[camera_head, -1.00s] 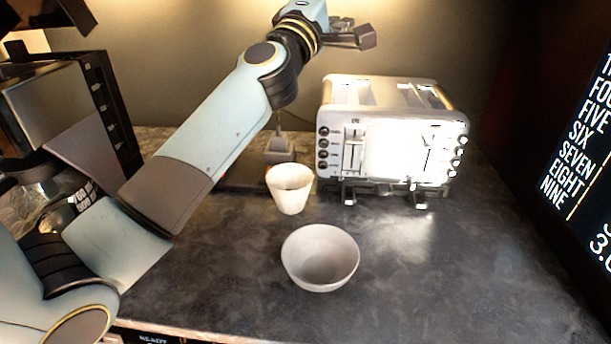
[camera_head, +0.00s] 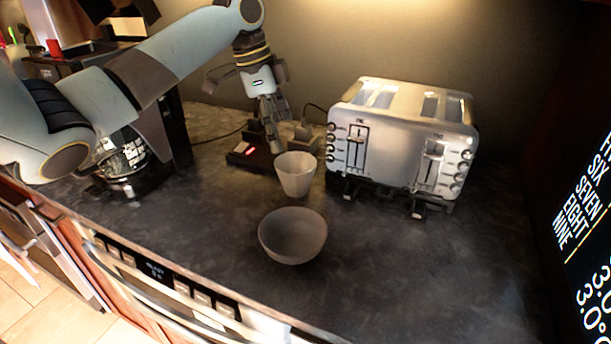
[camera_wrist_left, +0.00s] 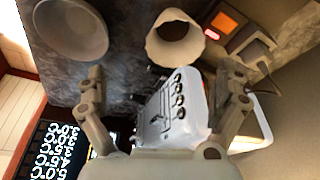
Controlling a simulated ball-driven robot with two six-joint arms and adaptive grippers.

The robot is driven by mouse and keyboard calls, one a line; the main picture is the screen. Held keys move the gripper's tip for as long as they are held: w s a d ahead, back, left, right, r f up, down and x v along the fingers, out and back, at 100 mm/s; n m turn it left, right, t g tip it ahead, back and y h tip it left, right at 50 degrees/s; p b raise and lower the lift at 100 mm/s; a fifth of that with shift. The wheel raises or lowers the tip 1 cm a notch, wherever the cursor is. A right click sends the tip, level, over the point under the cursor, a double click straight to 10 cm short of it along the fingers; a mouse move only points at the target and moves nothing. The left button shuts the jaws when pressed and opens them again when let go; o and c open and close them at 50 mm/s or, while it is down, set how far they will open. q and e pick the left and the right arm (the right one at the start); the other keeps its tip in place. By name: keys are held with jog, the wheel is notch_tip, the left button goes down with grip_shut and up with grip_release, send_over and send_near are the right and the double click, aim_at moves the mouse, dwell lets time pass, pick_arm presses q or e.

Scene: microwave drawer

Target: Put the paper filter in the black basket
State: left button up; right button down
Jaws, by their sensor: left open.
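The paper filter (camera_head: 296,177) is a white, open-topped cone standing on the dark counter, left of the toaster. Its wavy rim shows at the top of the left wrist view (camera_wrist_left: 178,52). My left gripper (camera_head: 272,138) points down behind and slightly left of the filter, apart from it. I cannot make out a black basket for certain; my left arm hides part of the dark coffee machine (camera_head: 165,115) at the left. My right gripper is not in view.
A grey bowl (camera_head: 292,236) stands in front of the filter. A silver toaster (camera_head: 400,145) stands to the right. A small black device with a red light (camera_head: 249,154) and a grey block (camera_head: 302,136) sit behind the filter. The right front counter is clear.

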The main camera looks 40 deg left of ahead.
pick_arm(q)
jog(key=w+a+r, duration=0.1)
jog(key=w, duration=0.1)
send_over(293, 159)
jog(key=s+d, duration=0.2)
jog(key=s, duration=0.1)
notch_tip(293, 159, down, 5)
jog(key=p+x, duration=0.2)
jog(key=x, duration=0.2)
jog(key=shift+s+a+f, duration=0.1)
jog(key=shift+s+f, duration=0.05)
jog(key=shift+f, duration=0.3)
jog(key=c, duration=0.9)
jog(key=shift+c, duration=0.2)
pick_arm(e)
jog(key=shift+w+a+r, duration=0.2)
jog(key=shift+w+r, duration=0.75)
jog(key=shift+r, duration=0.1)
